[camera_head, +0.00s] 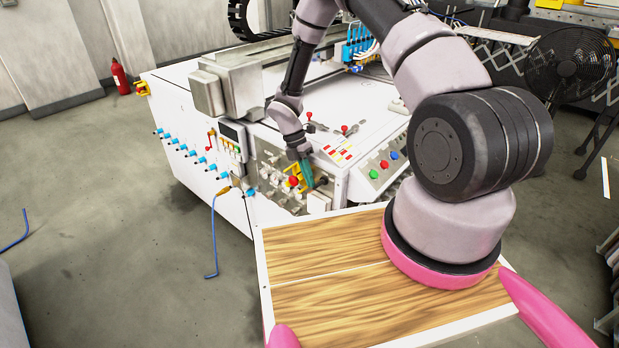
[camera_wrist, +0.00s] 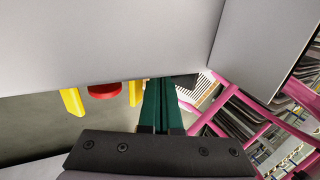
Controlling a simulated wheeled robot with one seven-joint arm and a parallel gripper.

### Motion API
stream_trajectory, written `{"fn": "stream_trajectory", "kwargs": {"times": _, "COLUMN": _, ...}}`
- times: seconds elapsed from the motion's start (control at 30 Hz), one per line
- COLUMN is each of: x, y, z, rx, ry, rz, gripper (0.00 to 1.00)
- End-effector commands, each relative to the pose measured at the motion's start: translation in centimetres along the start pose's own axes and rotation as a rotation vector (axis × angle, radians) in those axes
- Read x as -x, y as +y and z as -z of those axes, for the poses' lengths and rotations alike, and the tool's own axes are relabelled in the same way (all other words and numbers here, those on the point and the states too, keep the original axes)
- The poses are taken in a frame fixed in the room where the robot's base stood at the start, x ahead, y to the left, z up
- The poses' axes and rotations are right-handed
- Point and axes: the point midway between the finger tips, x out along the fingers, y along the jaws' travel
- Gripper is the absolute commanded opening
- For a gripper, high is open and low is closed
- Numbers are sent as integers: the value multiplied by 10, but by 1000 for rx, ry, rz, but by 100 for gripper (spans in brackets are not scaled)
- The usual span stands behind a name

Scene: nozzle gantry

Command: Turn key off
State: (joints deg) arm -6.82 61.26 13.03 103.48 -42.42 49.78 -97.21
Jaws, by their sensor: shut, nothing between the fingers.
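My gripper (camera_head: 308,176) has green fingers and is at the front control panel (camera_head: 270,170) of the white machine. In the wrist view my gripper (camera_wrist: 161,84) has its fingers together, with nothing seen between them. A red button (camera_head: 293,181) with yellow guards is just left of the fingers. The red button (camera_wrist: 104,91) and a yellow guard (camera_wrist: 72,101) also show left of the fingers in the wrist view. I cannot make out the key; it may be hidden behind the fingers or too small. Contact with the panel cannot be told.
A wood-topped surface (camera_head: 330,300) lies in front of the machine. A sloped panel with coloured buttons (camera_head: 383,164) is right of my gripper. Blue fittings (camera_head: 192,153) stick out on the left side. A fan (camera_head: 568,68) stands at the right. Floor at the left is mostly clear.

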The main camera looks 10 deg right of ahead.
Motion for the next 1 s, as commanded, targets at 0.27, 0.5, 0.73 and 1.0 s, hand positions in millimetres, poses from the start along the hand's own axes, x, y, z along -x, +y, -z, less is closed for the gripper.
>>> {"fn": "stream_trajectory", "kwargs": {"times": 0.27, "x": -2, "y": 2, "z": 0, "rx": 0, "ry": 0, "rz": -1, "gripper": 0}}
{"fn": "stream_trajectory", "kwargs": {"times": 0.5, "x": -2, "y": 2, "z": 0, "rx": 0, "ry": 0, "rz": -1, "gripper": 0}}
{"fn": "stream_trajectory", "kwargs": {"times": 0.73, "x": -2, "y": 2, "z": 0, "rx": 0, "ry": 0, "rz": -1, "gripper": 0}}
{"fn": "stream_trajectory", "kwargs": {"times": 1.0, "x": -3, "y": -4, "z": 0, "rx": 0, "ry": 0, "rz": 1, "gripper": 0}}
